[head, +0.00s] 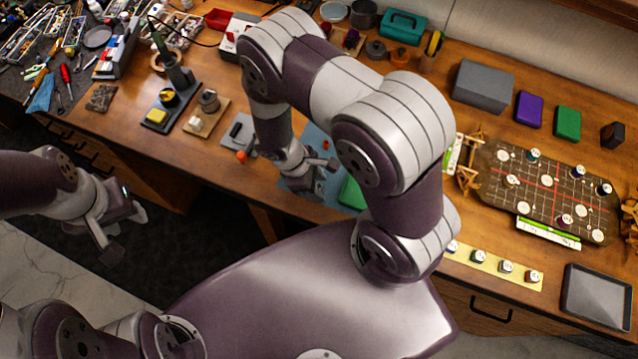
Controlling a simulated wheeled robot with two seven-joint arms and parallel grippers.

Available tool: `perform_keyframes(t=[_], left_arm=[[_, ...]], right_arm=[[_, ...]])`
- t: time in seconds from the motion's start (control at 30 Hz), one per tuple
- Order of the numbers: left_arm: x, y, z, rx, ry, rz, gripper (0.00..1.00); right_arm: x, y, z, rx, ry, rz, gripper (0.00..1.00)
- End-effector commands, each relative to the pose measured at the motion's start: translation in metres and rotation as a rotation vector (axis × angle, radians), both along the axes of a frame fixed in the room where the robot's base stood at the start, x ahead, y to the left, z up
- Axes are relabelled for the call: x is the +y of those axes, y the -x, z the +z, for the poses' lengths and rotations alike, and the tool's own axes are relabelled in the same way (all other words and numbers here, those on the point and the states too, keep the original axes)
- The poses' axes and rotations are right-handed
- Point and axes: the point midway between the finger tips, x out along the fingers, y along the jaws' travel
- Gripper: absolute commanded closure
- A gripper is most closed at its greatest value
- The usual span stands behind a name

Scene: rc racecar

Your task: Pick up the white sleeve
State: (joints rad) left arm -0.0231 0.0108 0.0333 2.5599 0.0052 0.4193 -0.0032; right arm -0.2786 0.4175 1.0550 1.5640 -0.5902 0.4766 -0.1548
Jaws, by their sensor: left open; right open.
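I cannot tell for certain which thing is the white sleeve. Several small white cylindrical pieces with dark or coloured tops stand in a row on a yellow strip (491,265) at the table's front right. Another small white piece (197,124) sits on a tan board at the left. My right gripper (312,180) is open over a blue mat (318,140) near the table's middle; my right arm hides part of the mat. No held thing shows in it. My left gripper (112,240) is open and low at the left, in front of the table and apart from it.
A dark game-like board (552,190) with white discs and small jars lies at the right, with a grey tray (597,297) in front. A grey box (484,86), a purple block (528,109) and a green block (567,123) stand behind. Tools clutter the far left.

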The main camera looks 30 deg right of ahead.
Motion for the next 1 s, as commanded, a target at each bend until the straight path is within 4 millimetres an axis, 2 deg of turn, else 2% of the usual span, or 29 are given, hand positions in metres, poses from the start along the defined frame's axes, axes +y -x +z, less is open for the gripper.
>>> perform_keyframes(t=[0.13, 0.17, 0.2, 0.27, 0.3, 0.73, 1.0], left_arm=[[0.000, 0.000, 0.000, 0.000, 0.000, 0.000, 0.57], [0.000, 0.000, 0.000, 0.000, 0.000, 0.000, 0.57], [0.000, 0.000, 0.000, 0.000, 0.000, 0.000, 0.57], [0.000, 0.000, 0.000, 0.000, 0.000, 0.000, 0.57], [0.000, 0.000, 0.000, 0.000, 0.000, 0.000, 0.57], [0.000, 0.000, 0.003, 0.000, 0.000, 0.000, 0.57], [0.000, 0.000, 0.031, 0.000, 0.000, 0.000, 0.57]], right_arm=[[0.000, 0.000, 0.000, -0.001, 0.000, 0.000, 0.54], [0.000, 0.000, 0.000, -0.001, 0.000, 0.000, 0.61], [0.000, 0.000, 0.000, -0.001, 0.000, 0.000, 0.74], [0.000, -0.001, 0.000, -0.001, 0.000, 0.000, 0.94], [0.000, -0.001, 0.000, -0.001, 0.000, 0.000, 1.00], [0.000, -0.001, 0.004, -0.001, 0.000, 0.000, 1.00], [0.002, -0.005, 0.035, -0.001, 0.000, -0.002, 1.00]])
